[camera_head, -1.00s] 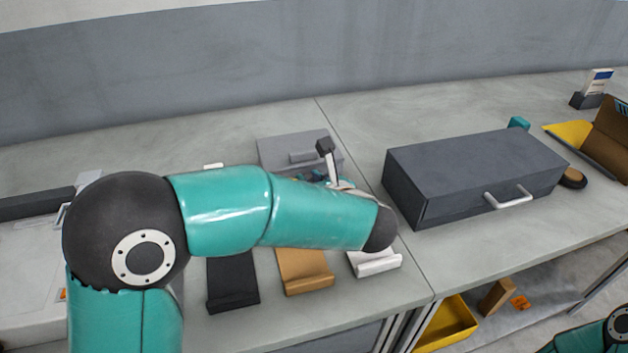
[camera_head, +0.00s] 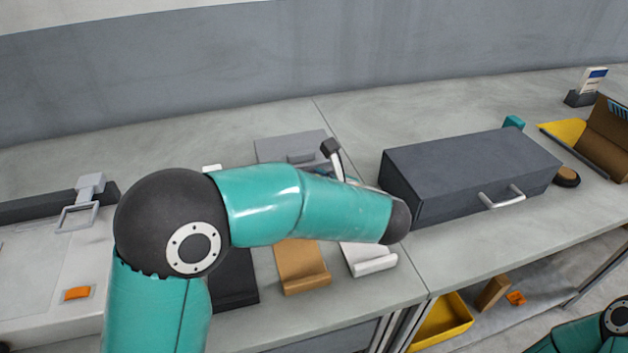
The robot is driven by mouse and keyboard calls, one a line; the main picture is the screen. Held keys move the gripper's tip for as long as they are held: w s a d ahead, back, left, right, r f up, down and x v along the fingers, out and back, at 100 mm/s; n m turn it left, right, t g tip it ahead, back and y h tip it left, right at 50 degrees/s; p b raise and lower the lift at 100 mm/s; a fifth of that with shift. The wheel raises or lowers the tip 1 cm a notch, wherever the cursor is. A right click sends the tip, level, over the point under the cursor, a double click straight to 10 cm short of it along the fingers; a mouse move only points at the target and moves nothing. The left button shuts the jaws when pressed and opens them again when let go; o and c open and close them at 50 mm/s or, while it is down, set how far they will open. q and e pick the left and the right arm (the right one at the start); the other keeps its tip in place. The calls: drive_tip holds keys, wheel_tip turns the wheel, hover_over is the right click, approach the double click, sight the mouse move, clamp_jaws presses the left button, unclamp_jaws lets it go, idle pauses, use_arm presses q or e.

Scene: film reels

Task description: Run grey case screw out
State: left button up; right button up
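A light grey case (camera_head: 285,150) with a small grey handle lies on the bench behind my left forearm, which hides its near part. No screw can be made out on it. My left gripper (camera_head: 335,160) is mostly hidden behind my teal forearm. Only a dark-tipped, pale part sticks up beside the case's right edge; I cannot tell whether the gripper is open or holds anything. My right gripper is out of view; only part of that arm shows at the bottom right.
A large dark grey box (camera_head: 470,175) with a pale handle stands to the right. Black (camera_head: 234,280), tan (camera_head: 300,268) and white (camera_head: 369,259) stands line the front. A white machine (camera_head: 45,290) is at left. A yellow bin (camera_head: 443,325) sits below the bench.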

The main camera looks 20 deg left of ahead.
use_arm(q)
drive_tip(key=v, duration=1.1)
drive_tip(key=shift+s+d+r, duration=0.1)
drive_tip(key=shift+d, duration=0.15)
drive_tip(key=shift+s+d+r, duration=0.1)
drive_tip(key=shift+s+d, duration=0.05)
drive_tip(key=shift+d, duration=0.05)
